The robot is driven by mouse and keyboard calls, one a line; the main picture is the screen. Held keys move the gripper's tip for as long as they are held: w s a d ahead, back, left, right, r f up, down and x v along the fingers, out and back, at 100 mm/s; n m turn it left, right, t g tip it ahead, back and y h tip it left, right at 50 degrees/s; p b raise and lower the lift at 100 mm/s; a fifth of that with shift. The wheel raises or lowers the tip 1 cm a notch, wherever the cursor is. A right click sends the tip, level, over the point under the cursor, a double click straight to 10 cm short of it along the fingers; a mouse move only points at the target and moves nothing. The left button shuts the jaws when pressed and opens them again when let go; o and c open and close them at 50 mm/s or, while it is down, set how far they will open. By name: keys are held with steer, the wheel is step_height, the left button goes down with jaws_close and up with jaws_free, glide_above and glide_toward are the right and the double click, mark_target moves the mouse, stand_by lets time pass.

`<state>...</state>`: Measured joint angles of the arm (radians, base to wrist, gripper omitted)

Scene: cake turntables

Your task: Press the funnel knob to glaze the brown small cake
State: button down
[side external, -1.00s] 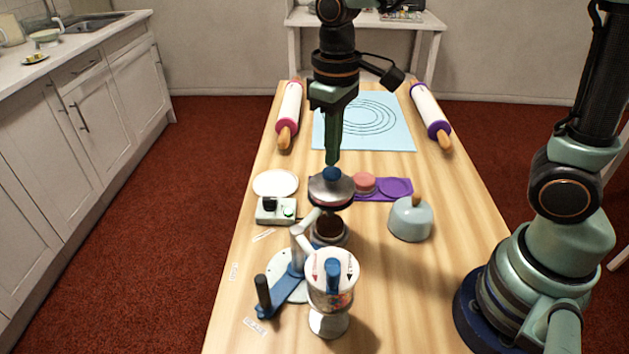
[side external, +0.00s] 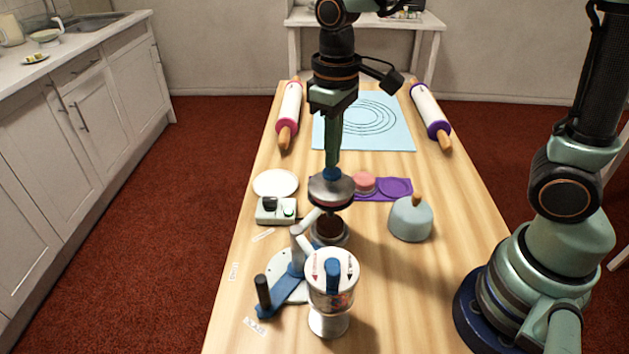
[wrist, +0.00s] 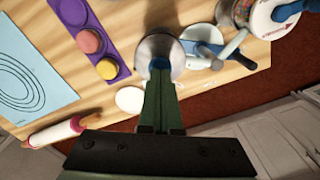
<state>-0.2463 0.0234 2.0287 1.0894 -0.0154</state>
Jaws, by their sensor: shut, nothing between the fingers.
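The silver funnel (side external: 331,191) hangs on a pale swing arm with its blue knob (side external: 332,174) on top. The brown small cake (side external: 328,228) sits directly below it, partly covered by the funnel. My gripper (side external: 332,167) points straight down, shut and empty, its tips at the top of the knob and seeming to touch it. In the wrist view, my gripper (wrist: 159,78) reaches the blue knob (wrist: 160,63) over the round funnel (wrist: 157,45). The brown cake is hidden in that view.
A clear dispenser with a blue handle (side external: 332,280) stands in front, beside a blue-handled base (side external: 265,292). A grey dome (side external: 410,220) stands right. A purple tray (side external: 396,188) lies behind.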

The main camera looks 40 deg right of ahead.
steer(key=shift+f, duration=1)
stand_by(0.4)
steer(key=shift+r, duration=0.4)
steer(key=shift+f, duration=0.5)
stand_by(0.7)
steer(key=shift+r, duration=0.1)
stand_by(0.3)
steer(key=shift+r, duration=3.45)
steer(key=s+d+r+m+t, duration=0.1)
steer(key=s+d+m+t, duration=0.2)
steer(key=s+d+t, duration=0.2)
steer(key=shift+s+d+t, duration=0.15)
steer(key=shift+d+t, duration=0.15)
steer(key=shift+d, duration=1.45)
